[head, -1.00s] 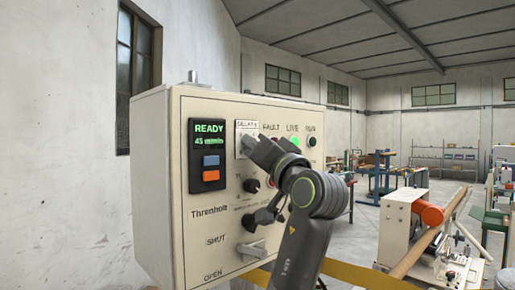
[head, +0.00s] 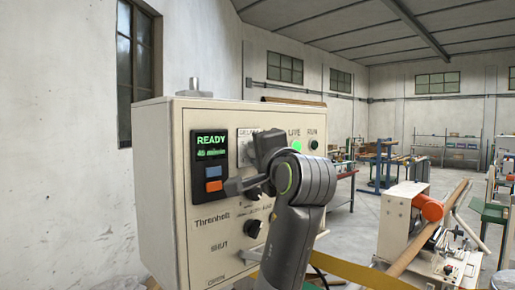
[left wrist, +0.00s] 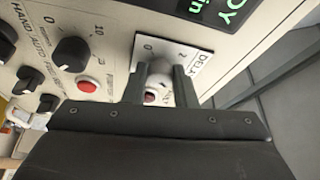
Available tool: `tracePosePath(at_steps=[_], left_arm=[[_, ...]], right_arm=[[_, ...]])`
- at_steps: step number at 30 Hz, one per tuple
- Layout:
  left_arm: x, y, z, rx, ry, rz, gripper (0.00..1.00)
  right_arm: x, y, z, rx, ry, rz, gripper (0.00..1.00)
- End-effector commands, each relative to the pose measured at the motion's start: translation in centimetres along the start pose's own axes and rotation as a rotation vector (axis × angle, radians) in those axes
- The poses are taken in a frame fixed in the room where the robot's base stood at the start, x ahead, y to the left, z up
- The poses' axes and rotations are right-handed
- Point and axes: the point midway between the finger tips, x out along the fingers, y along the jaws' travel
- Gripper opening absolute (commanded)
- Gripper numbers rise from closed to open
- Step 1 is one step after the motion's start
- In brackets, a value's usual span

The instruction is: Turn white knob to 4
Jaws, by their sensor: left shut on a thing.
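The white knob (left wrist: 158,82) is on a white scale plate (left wrist: 205,62) marked with "0", "2" and letters beginning "DELA", seen in the left wrist view. My left gripper (left wrist: 161,74) has its two dark fingers on either side of the knob and is shut on it. The knob's pointer setting and the mark for 4 cannot be made out. In the head view my left gripper (head: 250,168) is at the panel by the same plate (head: 245,149), covering most of the knob. My right gripper is not in view.
The cream control box (head: 152,190) carries a green-lettered display (head: 211,146), blue and orange buttons, and black knobs such as the one (head: 254,229) below my gripper. A red button (left wrist: 87,84) and black knob (left wrist: 70,53) lie close beside my gripper. A winder (head: 403,215) stands at right.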

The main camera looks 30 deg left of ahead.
Motion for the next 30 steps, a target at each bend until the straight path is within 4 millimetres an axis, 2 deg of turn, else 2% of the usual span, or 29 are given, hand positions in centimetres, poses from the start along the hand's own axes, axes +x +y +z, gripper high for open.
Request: tracePosePath(at_steps=[8, 22, 23, 27, 30], left_arm=[[0.01, -0.06, -0.02, 0.068, 0.0, 0.029, 0.02], [0.0, 0.01, 0.0, 0.077, 0.0, 0.033, 0.02], [0.0, 0.01, 0.0, 0.077, 0.0, 0.033, 0.29], [0.0, -0.01, -0.01, 0.077, 0.0, 0.033, 0.47], [0.0, -0.02, -0.01, 0.077, 0.0, 0.032, 0.47]], right_arm=[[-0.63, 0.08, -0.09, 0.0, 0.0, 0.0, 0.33], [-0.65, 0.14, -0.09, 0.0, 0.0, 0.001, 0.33], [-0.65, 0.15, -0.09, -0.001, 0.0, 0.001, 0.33], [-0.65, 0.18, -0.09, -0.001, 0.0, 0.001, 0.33], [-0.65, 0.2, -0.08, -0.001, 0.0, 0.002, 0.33]])
